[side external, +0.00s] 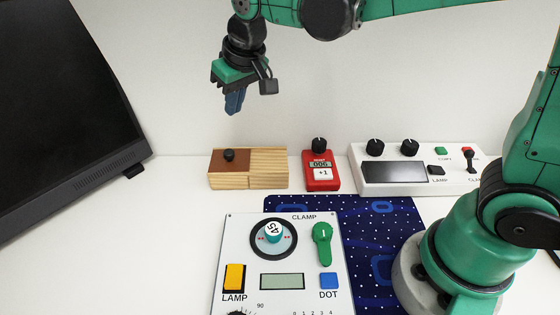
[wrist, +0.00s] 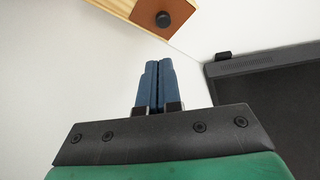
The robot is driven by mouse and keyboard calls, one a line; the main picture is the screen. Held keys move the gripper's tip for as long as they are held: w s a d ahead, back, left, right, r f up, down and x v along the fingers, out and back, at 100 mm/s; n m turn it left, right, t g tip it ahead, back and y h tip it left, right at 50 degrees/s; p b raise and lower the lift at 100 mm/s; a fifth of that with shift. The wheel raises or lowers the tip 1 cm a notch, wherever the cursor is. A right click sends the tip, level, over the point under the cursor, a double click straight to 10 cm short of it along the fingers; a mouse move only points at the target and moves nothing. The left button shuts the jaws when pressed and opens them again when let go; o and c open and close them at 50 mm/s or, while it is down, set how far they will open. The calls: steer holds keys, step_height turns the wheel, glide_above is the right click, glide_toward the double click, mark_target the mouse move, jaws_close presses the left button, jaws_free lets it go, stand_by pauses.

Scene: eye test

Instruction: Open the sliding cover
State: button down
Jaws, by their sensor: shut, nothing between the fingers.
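A light wooden box (side external: 268,170) stands on the white table left of the middle. Its left part is a brown sliding cover (side external: 211,159) with a round black knob (side external: 229,156) on top. In the wrist view the brown cover (wrist: 150,12) and the black knob (wrist: 163,19) show at the top edge, with part of the box cut off. My gripper (side external: 234,112) hangs above the box, apart from it, pointing down. Its blue fingers (wrist: 157,65) are together with nothing between them.
A red counter device (side external: 321,182) stands right of the box, then a white panel (side external: 370,188) with knobs and switches. A control board (side external: 262,258) lies in front on a dark blue mat (side external: 385,215). A black monitor (side external: 60,100) stands at left. The table left of the box is clear.

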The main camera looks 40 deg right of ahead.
mark_target(220, 153)
steer(key=x, duration=1.1)
steer(key=shift+w+a+r, duration=0.1)
steer(key=shift+w+a, duration=0.25)
steer(key=shift+a, duration=0.05)
steer(key=s+d, duration=0.5)
steer(key=shift+r, duration=0.1)
steer(key=v, duration=0.9)
steer(key=s+d+t, duration=0.2)
steer(key=s+t, duration=0.1)
steer(key=s, duration=0.5)
steer(key=shift+s+f, duration=0.25)
